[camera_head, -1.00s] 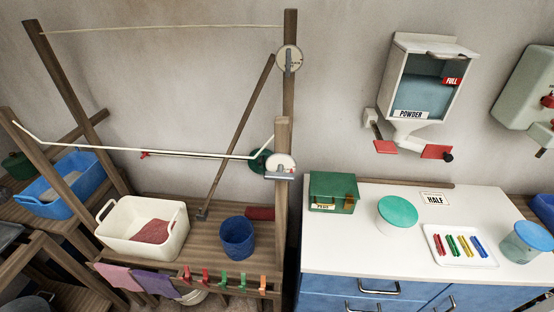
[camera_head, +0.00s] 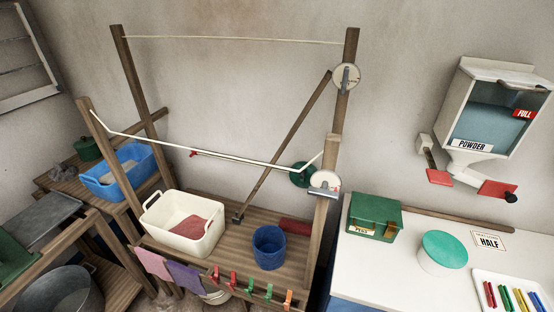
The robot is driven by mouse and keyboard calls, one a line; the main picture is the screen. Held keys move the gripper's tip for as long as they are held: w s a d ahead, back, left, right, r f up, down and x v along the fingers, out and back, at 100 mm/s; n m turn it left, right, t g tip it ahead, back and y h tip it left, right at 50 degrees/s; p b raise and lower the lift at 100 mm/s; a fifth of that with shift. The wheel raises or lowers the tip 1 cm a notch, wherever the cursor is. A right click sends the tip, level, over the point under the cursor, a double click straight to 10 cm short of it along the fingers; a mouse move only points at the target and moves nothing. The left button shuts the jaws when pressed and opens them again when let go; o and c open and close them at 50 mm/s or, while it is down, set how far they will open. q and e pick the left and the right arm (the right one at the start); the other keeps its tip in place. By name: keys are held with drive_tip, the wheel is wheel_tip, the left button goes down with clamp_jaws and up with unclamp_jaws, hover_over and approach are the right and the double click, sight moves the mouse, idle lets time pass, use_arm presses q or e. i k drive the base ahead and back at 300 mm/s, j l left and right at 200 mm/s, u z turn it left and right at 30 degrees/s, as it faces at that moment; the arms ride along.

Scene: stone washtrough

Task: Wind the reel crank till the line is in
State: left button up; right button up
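A dark green reel (camera_head: 303,174) sits by the front right post of the wooden line frame. A white round plate with a grey metal piece (camera_head: 324,183) is on that post; I cannot tell whether the grey piece is the crank. A similar white disc with a grey piece (camera_head: 346,77) is on the tall rear post. Another line (camera_head: 230,39) runs nearly straight between the rear posts. Neither of my grippers shows.
A white tub (camera_head: 184,226) with a reddish cloth and a blue bucket (camera_head: 268,247) stand on the wooden platform. Coloured pegs (camera_head: 250,286) line its front rail. A white counter (camera_head: 390,260) with a green pegs box (camera_head: 374,217) is at right. A blue basin (camera_head: 118,174) stands left.

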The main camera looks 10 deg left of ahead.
sight(302, 177)
drive_tip(key=k+l+u, duration=0.25)
drive_tip(key=u, duration=0.25)
drive_tip(key=k+l+u, duration=0.1)
drive_tip(key=k+u, duration=0.25)
drive_tip(key=u, duration=0.15)
drive_tip(key=k+u, duration=0.3)
drive_tip(key=u, duration=0.2)
